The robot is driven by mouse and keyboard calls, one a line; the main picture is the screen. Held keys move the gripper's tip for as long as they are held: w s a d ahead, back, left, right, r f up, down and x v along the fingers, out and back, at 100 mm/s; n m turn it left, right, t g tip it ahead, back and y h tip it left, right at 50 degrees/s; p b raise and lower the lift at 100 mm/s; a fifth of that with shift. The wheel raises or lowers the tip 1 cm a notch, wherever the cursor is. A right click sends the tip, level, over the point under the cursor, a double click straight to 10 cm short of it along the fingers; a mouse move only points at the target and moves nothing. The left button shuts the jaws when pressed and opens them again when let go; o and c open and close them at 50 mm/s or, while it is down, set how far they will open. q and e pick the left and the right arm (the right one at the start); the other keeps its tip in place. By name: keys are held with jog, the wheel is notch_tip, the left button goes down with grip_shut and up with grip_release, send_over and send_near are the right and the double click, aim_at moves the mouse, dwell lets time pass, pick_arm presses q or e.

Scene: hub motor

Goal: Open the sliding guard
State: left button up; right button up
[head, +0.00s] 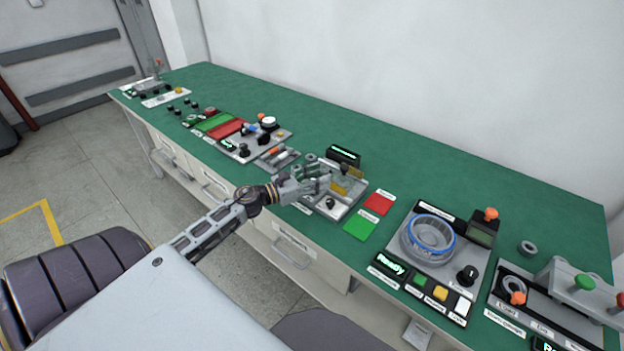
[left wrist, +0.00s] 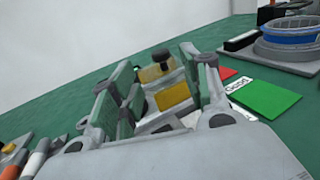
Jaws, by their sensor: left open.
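The station on the bench in the middle of the head view (head: 333,210) is a pale metal base with amber parts. An amber panel (head: 342,190), which looks like the sliding guard, lies on it; it also shows in the left wrist view (left wrist: 174,96). Behind it in that view is a yellowish block with a dark knob (left wrist: 162,56). My left gripper (head: 318,183) is over the station's left part, its fingers (left wrist: 155,85) apart on either side of the amber panel in the picture. Nothing is seen held. Contact cannot be told. The fingers hide part of the station.
A dark display (head: 344,154) stands behind the station. Red (head: 379,204) and green (head: 359,228) pads lie to its right. Farther right is a fixture with a blue-rimmed ring (head: 433,231). More panels with a red pad (head: 226,130) stand to the left. The bench's back strip is clear.

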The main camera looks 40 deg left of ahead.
pick_arm(q)
jog(key=shift+v, duration=1)
